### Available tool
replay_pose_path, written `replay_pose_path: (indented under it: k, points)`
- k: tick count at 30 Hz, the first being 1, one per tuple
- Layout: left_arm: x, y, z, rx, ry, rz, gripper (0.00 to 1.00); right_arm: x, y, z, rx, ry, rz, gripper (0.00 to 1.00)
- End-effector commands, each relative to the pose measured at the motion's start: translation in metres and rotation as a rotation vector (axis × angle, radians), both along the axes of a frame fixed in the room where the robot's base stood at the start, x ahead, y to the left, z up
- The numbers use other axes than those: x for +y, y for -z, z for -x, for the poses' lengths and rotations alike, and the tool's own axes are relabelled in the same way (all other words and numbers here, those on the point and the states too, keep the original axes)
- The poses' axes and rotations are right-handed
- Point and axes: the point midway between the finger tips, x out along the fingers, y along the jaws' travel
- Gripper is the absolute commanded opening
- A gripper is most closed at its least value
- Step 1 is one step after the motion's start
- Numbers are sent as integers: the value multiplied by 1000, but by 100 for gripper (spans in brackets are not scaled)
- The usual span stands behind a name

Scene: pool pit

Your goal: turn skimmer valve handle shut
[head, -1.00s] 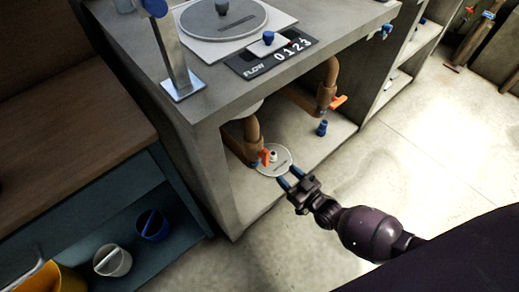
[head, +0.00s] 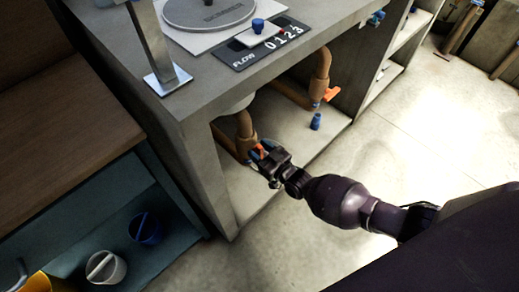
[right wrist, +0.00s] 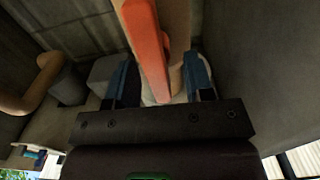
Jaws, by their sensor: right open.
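An orange valve handle (head: 259,149) is on the nearer brown pipe (head: 244,127) inside the concrete pit, largely hidden by my gripper in the head view. My right gripper (head: 262,151) is open at this handle. In the right wrist view the orange handle (right wrist: 148,45) extends between the two blue fingers of the right gripper (right wrist: 160,82), with a visible gap to the right finger. I cannot tell whether either finger touches it. No label on the handle is readable. My left gripper is not in view.
A second orange handle (head: 331,94) is on the farther pipe (head: 321,70). A blue knob (head: 316,121) stands on the pit floor. The concrete counter (head: 215,85) overhangs the opening, carrying a flow panel (head: 262,46). Open floor (head: 400,130) lies to the right.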

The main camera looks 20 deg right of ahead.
Motion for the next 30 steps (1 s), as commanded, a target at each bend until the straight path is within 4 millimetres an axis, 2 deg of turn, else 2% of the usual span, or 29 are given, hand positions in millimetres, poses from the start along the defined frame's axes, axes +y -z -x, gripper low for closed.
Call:
replay_pose_path:
  k: [4,5,12,14,23,30]
  points:
    - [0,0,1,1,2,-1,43,0,0,0,-1,0,0,48]
    - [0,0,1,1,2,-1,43,0,0,0,-1,0,0,45]
    - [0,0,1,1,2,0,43,0,0,0,-1,0,0,8]
    - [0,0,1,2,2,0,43,0,0,0,-1,0,0,1]
    - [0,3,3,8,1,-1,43,-1,1,0,15,0,-40,1]
    - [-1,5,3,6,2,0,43,-4,3,0,64,0,-174,1]
